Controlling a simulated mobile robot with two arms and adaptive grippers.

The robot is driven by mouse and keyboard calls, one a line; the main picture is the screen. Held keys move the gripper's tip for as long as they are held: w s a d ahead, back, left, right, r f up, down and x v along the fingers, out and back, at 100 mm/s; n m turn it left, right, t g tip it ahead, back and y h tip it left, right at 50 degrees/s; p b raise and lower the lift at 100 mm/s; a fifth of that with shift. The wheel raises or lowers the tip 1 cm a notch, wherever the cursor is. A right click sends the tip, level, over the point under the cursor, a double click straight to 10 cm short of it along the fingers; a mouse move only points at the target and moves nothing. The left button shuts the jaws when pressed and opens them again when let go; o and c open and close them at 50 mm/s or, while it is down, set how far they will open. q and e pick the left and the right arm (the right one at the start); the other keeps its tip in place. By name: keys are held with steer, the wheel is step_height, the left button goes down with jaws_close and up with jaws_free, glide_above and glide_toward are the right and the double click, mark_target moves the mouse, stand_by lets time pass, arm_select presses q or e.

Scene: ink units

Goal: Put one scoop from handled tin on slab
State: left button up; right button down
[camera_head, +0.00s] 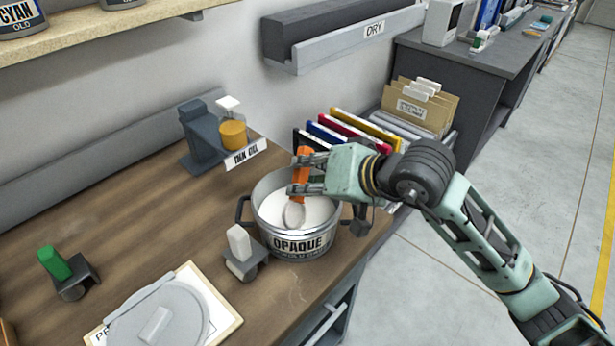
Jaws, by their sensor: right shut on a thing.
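The handled tin (297,243), a silver pot with dark side handles and an "OPAQUE" label, stands on the wooden bench. White material (318,209) shows inside it. My right gripper (304,176) is above the tin's far rim, shut on the orange handle of a scoop (301,166). The scoop's pale bowl (294,215) points down inside the tin at the white material; I cannot tell how deep it sits or if it is loaded. I cannot make out a slab for certain. My left gripper is not in view.
A grey round lid (185,312) lies on a clipboard (224,315) at the front. Small holders with a white block (239,242) and a green block (54,263) stand nearby. A stand with an amber jar (232,134) and upright folders (425,106) are behind. Bare wood (135,215) lies left.

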step_height(320, 180, up, 11)
steer(key=p, duration=0.4)
stand_by(0.4)
steer(key=shift+d, duration=0.15)
stand_by(0.3)
